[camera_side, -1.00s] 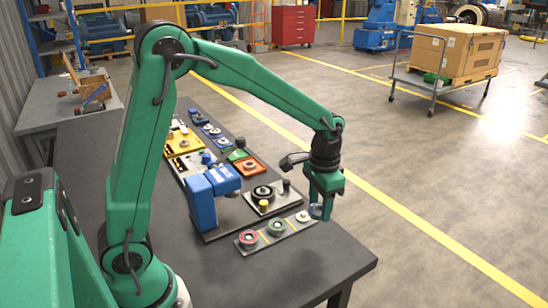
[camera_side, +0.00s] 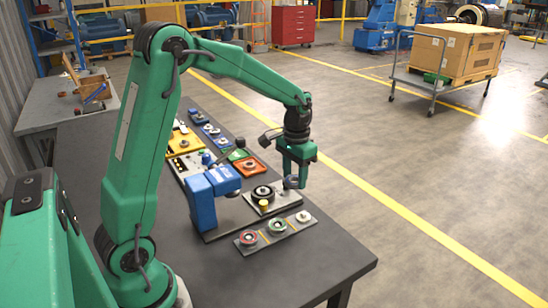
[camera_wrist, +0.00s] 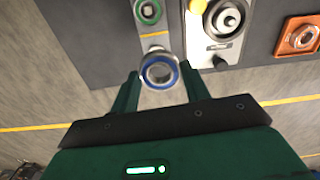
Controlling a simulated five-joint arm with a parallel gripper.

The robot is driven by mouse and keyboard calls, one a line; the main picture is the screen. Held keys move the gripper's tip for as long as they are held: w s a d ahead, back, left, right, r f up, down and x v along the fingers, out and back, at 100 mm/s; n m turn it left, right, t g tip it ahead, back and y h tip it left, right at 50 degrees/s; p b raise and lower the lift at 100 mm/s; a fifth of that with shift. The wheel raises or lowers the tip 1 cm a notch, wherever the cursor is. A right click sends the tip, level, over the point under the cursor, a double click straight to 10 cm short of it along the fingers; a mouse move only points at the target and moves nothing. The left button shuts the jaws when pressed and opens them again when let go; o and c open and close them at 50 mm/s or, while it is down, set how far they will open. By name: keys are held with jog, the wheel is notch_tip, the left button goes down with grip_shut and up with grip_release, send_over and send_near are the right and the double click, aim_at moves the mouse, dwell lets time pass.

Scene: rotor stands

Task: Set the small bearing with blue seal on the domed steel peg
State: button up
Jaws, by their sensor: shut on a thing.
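My gripper (camera_side: 292,184) is shut on the small bearing with blue seal (camera_wrist: 159,70), a steel ring with a blue band. In the side view the bearing (camera_side: 291,182) hangs between the fingers, above the table, near the far right end of a grey plate. That plate (camera_side: 255,205) carries a black and silver rotor (camera_side: 263,192), which also shows in the wrist view (camera_wrist: 228,20). Its bright centre may be the domed steel peg; I cannot tell its shape. The bearing is apart from this rotor.
A grey strip (camera_side: 266,234) holds a red-ringed bearing (camera_side: 248,238), a green-ringed bearing (camera_side: 278,225) and a plain silver piece (camera_side: 303,216). A yellow knob (camera_side: 264,207) stands by the rotor. A blue block (camera_side: 203,203) and an orange plate (camera_side: 250,167) are nearby.

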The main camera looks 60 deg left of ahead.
jog(key=s+a+r+n, duration=0.1)
jog(key=s+a+n, duration=0.1)
jog(key=a, duration=1)
jog(key=shift+s+a+n, duration=0.2)
jog(key=shift+a+n, duration=0.05)
jog(key=shift+n, duration=0.25)
jog(key=shift+f, duration=0.15)
jog(key=shift+f, duration=3.75)
jog(key=shift+f, duration=0.9)
dwell(0.4)
jog(key=o, duration=1.6)
